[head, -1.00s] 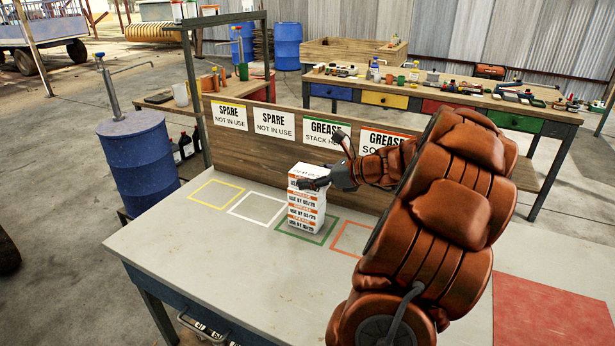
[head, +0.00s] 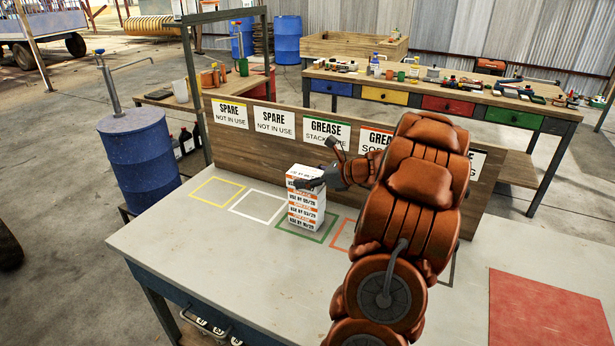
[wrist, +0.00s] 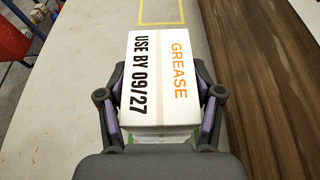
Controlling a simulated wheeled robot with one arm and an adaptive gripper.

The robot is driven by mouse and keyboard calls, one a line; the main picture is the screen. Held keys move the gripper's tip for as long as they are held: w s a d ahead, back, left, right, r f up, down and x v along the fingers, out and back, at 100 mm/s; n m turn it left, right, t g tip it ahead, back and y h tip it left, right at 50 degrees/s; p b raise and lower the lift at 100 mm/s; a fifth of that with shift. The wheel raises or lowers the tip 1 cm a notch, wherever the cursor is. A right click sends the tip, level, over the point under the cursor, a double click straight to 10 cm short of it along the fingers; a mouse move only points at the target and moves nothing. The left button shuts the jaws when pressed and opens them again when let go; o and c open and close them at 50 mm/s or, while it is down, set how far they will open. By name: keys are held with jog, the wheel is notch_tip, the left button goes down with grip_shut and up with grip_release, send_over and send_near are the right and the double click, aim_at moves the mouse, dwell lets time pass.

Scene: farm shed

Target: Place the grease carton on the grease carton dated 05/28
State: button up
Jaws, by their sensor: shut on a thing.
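My gripper (head: 318,168) is shut on a white grease carton (head: 305,172) at the top of a stack. In the wrist view the gripper (wrist: 160,85) has a finger on each side of this carton (wrist: 158,72), whose top reads GREASE, USE BY 09/27. Below it are white grease cartons (head: 305,215) with orange bands, standing in the green square (head: 288,232). Their dates are too small to read surely in the head view. The held carton lines up closely with the stack; I cannot tell whether it rests fully on it. The wrist view mostly hides the lower cartons.
A backboard (head: 262,145) with signs runs behind the squares; the sign above the stack reads GREASE, STACK HERE. The yellow square (head: 217,180) and white square (head: 257,219) are empty. A red mat (head: 545,305) lies at the right. The bench front is clear.

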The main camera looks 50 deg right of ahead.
jog(key=o, duration=1.3)
jog(key=shift+f, duration=0.1)
jog(key=b+v, duration=0.2)
jog(key=v, duration=1)
